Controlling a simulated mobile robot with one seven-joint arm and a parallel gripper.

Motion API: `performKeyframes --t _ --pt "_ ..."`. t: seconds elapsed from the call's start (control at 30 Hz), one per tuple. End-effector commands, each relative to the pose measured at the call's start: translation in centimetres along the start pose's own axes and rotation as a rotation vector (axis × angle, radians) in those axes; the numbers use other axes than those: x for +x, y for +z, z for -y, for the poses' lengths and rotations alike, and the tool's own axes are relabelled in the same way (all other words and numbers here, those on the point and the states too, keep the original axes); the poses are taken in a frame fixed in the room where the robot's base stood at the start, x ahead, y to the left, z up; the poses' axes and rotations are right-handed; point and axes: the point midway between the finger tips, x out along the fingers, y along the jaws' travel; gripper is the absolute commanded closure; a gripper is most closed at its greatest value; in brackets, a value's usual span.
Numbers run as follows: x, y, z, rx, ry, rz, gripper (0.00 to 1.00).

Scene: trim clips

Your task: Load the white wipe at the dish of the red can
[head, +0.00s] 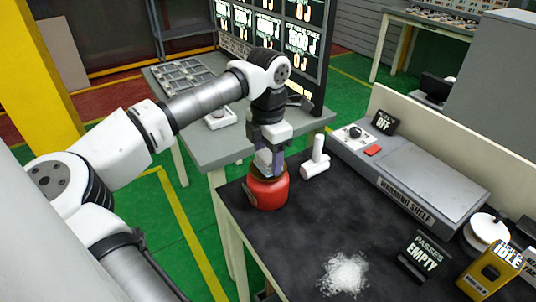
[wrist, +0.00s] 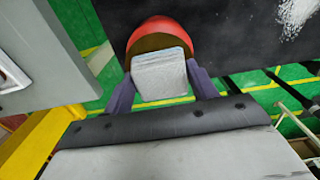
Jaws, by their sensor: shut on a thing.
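The red can (head: 267,192) stands upright near the left edge of the black table top. In the wrist view its red rim (wrist: 158,26) curves around a dark olive dish (wrist: 150,43). My gripper (head: 267,168) points down right over the can. It is shut on the white wipe, a pale folded pad (wrist: 160,76) between the purple fingers in the wrist view. The wipe's far edge overlaps the dish in that view. I cannot tell whether it touches the dish; the gripper hides much of the can's top in the head view.
A white cylindrical piece (head: 316,160) stands close right of the can. White powder (head: 344,273) lies on the black table (head: 290,240). A grey warming shelf (head: 425,180), an "EMPTY" sign (head: 424,258) and a yellow "IDLE" device (head: 490,270) are to the right. A grey table (head: 205,150) stands behind.

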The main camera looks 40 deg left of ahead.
Motion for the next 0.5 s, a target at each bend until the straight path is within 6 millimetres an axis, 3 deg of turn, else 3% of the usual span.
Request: performKeyframes --t 0.5 --pt "-0.59 -0.01 0.01 0.0 -0.001 -0.001 0.61"
